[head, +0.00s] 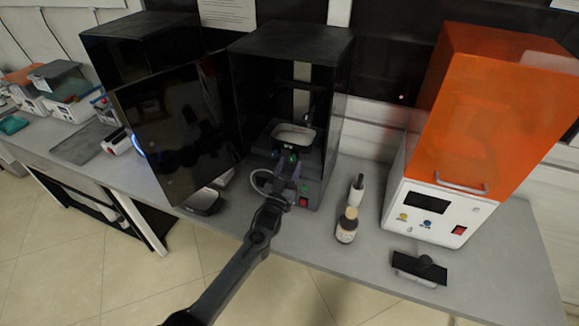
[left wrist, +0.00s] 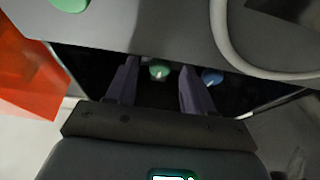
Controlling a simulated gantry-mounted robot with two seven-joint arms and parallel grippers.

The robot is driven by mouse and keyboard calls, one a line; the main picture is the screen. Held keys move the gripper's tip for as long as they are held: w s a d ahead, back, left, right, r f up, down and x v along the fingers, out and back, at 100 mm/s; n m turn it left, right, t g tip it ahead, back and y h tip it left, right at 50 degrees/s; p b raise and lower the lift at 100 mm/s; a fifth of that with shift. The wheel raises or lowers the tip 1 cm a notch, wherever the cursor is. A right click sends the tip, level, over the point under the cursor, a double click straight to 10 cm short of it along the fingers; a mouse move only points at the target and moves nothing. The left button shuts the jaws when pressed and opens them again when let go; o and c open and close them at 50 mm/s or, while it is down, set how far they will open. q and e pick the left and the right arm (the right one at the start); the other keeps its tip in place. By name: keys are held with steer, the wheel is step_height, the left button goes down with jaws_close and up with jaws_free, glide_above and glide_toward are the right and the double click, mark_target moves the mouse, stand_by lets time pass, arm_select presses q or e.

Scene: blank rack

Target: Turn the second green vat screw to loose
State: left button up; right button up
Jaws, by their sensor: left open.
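The black printer (head: 335,110) stands open, with a pale vat (head: 295,136) inside it. A small green screw (head: 293,158) shows at the vat's front, just beyond my left gripper (head: 287,172), which reaches in from the front. In the left wrist view my left gripper (left wrist: 158,88) is open, with one finger on each side of a green screw (left wrist: 160,70). I cannot tell whether the fingers touch it. A blue knob (left wrist: 212,76) is just right of the right finger. Another green piece (left wrist: 70,4) is cut off at the top left. My right gripper is not in view.
The printer's dark door (head: 180,125) is swung open to the left. A brown bottle (head: 347,226) and a white bottle (head: 356,190) stand right of my arm. An orange-covered machine (head: 480,110) and a black scraper-like tool (head: 420,268) are farther right.

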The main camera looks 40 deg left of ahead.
arm_select(q)
steer(key=v, duration=1)
steer(key=shift+s+p, duration=0.2)
steer(key=shift+p, duration=0.1)
steer(key=shift+f, duration=0.15)
steer(key=s+d+f+m+g+h, duration=0.3)
steer(key=s+d+f+g+h, duration=0.35)
steer(key=s+d+g, duration=0.3)
steer(key=s+d+m+g, duration=0.1)
steer(key=s+d+g, duration=0.3)
steer(key=s, duration=0.6)
steer(key=s+d+m+g, duration=0.2)
steer(key=s+d+g, duration=0.2)
steer(key=s, duration=0.6)
step_height(320, 180, up, 32)
steer(key=p, duration=3.1)
steer(key=shift+s+r+h+p, duration=0.15)
steer(key=shift+s+h+p, duration=0.2)
steer(key=shift+s, duration=0.05)
